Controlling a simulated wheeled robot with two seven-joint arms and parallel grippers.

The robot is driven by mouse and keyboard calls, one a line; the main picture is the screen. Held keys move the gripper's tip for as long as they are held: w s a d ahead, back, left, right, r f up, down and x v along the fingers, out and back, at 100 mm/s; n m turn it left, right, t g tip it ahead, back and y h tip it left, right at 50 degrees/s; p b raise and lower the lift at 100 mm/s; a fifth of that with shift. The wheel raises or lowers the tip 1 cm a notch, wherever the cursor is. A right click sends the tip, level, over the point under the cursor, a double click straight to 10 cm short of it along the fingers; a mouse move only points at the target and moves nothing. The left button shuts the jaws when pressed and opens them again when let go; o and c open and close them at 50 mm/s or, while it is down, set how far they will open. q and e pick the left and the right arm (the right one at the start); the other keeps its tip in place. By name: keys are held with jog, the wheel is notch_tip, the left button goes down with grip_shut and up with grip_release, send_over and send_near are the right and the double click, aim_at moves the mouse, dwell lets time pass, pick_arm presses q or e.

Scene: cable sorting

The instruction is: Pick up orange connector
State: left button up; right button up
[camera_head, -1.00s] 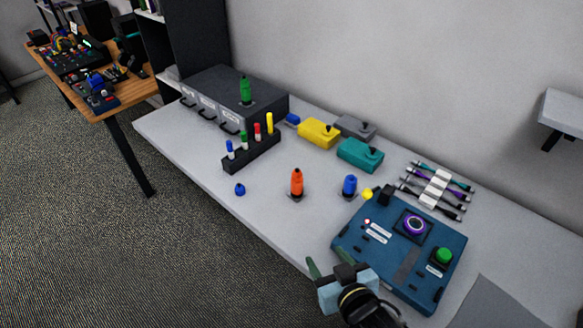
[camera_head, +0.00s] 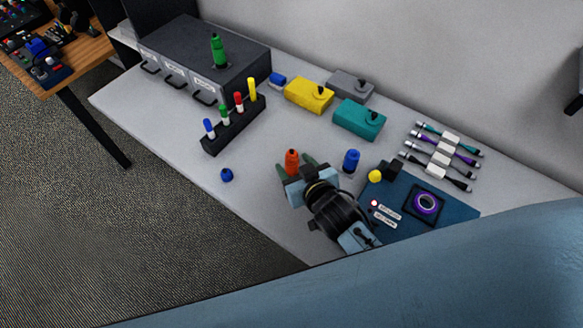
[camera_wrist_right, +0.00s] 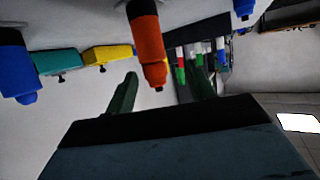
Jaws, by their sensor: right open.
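The orange connector (camera_head: 291,160) stands on the grey table in the head view, its lower part hidden by my right gripper. In the right wrist view the orange connector (camera_wrist_right: 147,42) shows upside down, between the two green fingers and just beyond them. My right gripper (camera_head: 295,168) is open, with one finger to each side of the connector in the head view. It also shows in the right wrist view (camera_wrist_right: 160,88), with nothing between its fingers that I can see it touching. My left gripper is not in view.
A blue connector (camera_head: 351,160) stands close to the right of the orange one. A blue panel box (camera_head: 450,212) lies beside my right arm. A marker rack (camera_head: 233,126), a small blue piece (camera_head: 226,175) and yellow (camera_head: 309,95) and teal (camera_head: 359,119) boxes surround the area.

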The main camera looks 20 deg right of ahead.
jog(key=shift+w+f, duration=0.15)
jog(key=shift+w, duration=0.3)
jog(key=x, duration=0.3)
jog(key=shift+w+d+f, duration=0.15)
jog(key=shift+w+d, duration=0.1)
jog(key=shift+w, duration=0.15)
jog(key=shift+w+f, duration=0.15)
jog(key=shift+w, duration=0.15)
jog(key=shift+w+a, duration=0.1)
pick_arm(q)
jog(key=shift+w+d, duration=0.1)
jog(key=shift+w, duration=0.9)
pick_arm(e)
jog(key=c, duration=1.1)
